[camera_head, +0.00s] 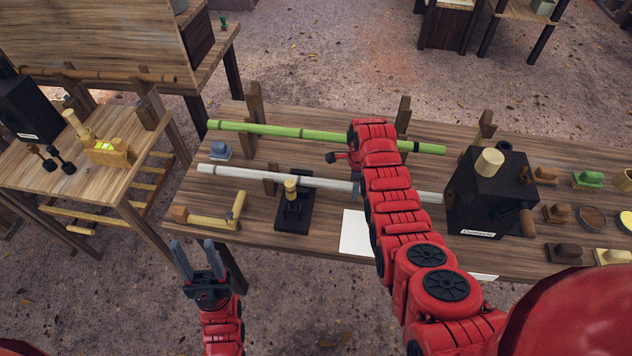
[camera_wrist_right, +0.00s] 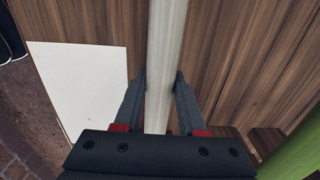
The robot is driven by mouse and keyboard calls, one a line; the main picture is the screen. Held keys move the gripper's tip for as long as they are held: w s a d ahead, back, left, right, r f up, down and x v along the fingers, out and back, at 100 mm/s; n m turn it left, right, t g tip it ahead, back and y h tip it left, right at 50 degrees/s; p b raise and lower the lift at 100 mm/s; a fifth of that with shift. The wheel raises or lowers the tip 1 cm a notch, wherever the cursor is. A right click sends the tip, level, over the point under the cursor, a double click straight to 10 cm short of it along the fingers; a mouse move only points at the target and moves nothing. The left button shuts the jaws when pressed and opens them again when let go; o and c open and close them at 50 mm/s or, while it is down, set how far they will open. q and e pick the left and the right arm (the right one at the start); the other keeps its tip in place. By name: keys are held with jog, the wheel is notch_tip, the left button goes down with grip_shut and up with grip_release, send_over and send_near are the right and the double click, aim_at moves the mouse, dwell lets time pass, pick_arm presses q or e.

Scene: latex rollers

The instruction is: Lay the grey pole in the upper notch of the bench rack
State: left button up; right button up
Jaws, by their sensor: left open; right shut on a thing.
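The grey pole (camera_head: 250,175) is long and pale and lies roughly level across the work bench (camera_head: 225,230), left to right. My right gripper (camera_head: 356,187) is shut on its right half; in the right wrist view its fingers (camera_wrist_right: 160,80) stand on either side of the pole (camera_wrist_right: 164,50). How high the pole is above the bench is hard to tell. Upright wooden posts of the rack (camera_head: 403,112) stand at the back of the bench, near a green pole (camera_head: 270,129). The notches are not clear. My left gripper (camera_head: 192,250) is open and empty, in front of the bench's left end.
A black box machine (camera_head: 490,200) stands right of the grey pole. A black stand with a yellow knob (camera_head: 293,205) is below the pole. A white sheet (camera_head: 355,232) lies near the front edge. Small blocks and bowls crowd the right end. A side table (camera_head: 85,185) stands left.

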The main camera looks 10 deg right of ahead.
grip_shut()
jog(key=shift+r, duration=0.15)
jog(key=shift+r+p, duration=0.45)
jog(key=shift+r, duration=0.1)
jog(key=shift+r+p, duration=1.1)
jog(key=shift+r, duration=1.2)
